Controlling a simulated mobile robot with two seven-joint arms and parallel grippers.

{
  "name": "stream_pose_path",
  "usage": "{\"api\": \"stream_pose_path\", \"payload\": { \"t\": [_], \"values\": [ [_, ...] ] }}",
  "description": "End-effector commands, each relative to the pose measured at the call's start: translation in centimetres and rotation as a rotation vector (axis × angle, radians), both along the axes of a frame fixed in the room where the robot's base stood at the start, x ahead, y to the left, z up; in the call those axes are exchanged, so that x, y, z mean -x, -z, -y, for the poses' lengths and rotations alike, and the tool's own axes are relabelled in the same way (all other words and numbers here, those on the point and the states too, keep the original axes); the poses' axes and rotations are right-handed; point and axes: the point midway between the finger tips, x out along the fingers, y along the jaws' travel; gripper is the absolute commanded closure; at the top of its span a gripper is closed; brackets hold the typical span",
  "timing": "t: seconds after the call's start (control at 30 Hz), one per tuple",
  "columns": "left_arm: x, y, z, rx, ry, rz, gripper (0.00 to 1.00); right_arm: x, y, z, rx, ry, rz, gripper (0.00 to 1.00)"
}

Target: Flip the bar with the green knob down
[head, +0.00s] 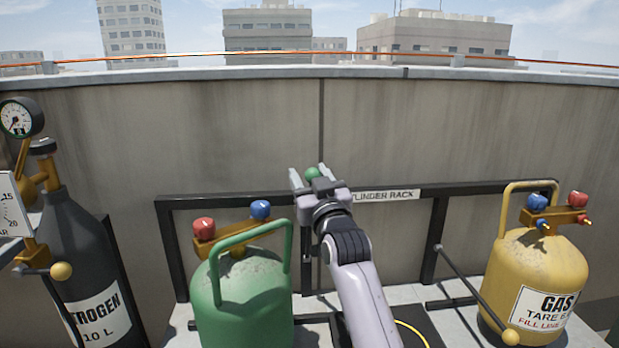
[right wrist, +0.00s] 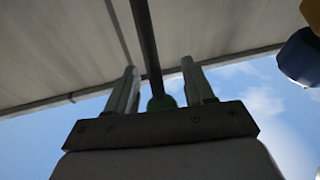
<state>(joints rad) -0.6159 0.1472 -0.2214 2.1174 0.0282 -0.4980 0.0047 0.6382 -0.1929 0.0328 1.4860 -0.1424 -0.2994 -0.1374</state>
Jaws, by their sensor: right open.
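The green knob (head: 312,174) shows between the fingertips of my right gripper (head: 309,176), in front of the cylinder rack. In the right wrist view the green knob (right wrist: 162,103) sits low between the two fingers of my right gripper (right wrist: 160,88), close to the palm. The dark bar (right wrist: 146,45) runs up from the knob between the fingers, which stand apart on either side of it. Whether either finger touches it I cannot tell. In the head view my gripper and arm hide most of the bar. My left gripper is not in view.
A green cylinder (head: 240,300) stands left of my right arm. A yellow gas cylinder (head: 530,275) stands at right, with a yellow-knobbed bar (head: 472,288) before it. A dark nitrogen cylinder (head: 85,255) is far left. The rack rail (head: 455,188) and parapet wall (head: 440,130) lie behind.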

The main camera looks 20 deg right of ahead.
Motion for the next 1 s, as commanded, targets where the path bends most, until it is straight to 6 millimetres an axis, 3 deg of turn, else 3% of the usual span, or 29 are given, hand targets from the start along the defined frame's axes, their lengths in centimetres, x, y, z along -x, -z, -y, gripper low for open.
{"api": "stream_pose_path", "payload": {
  "t": [0.17,0.6,1.0],
  "values": [
    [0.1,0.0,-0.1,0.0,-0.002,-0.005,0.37,1.0,0.4,0.1,0.0,0.001,-0.003,0.47],
    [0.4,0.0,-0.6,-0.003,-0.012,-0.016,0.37,6.1,1.5,0.0,0.0,0.0,0.0,0.47],
    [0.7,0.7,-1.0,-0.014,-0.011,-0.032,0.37,6.9,1.7,0.0,0.0,0.0,0.002,0.47]
  ]
}}
